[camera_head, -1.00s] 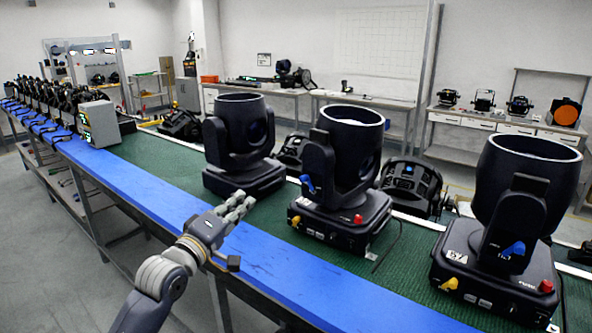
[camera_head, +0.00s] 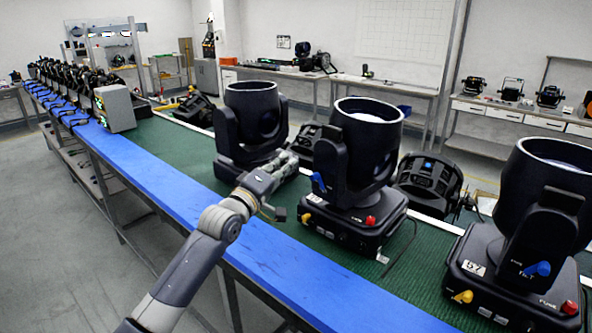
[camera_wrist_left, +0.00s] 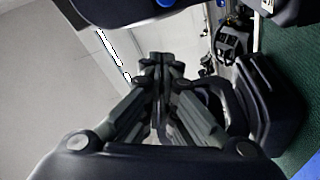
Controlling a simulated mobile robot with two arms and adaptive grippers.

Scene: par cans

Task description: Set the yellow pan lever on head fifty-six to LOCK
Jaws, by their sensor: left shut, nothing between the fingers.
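The middle moving head (camera_head: 362,150) stands on the green mat, left of the head labelled 57 (camera_head: 520,230); its own number is not readable. It has a yellow lever (camera_head: 306,218) at the left of its base front, a blue lever (camera_head: 320,182) on its yoke and a red knob (camera_head: 371,221). My left gripper (camera_head: 291,158) is shut and empty, left of the middle head's yoke and above its yellow lever. In the left wrist view my shut fingers (camera_wrist_left: 160,62) point away, and a blue part (camera_wrist_left: 165,3) shows at the top edge. My right gripper is out of view.
Another dark head (camera_head: 252,125) stands behind my left gripper. Head 57 has its own yellow lever (camera_head: 463,297) and blue lever (camera_head: 537,269). A blue strip (camera_head: 150,195) runs along the bench's front edge, mostly clear. A grey box (camera_head: 115,108) stands farther left.

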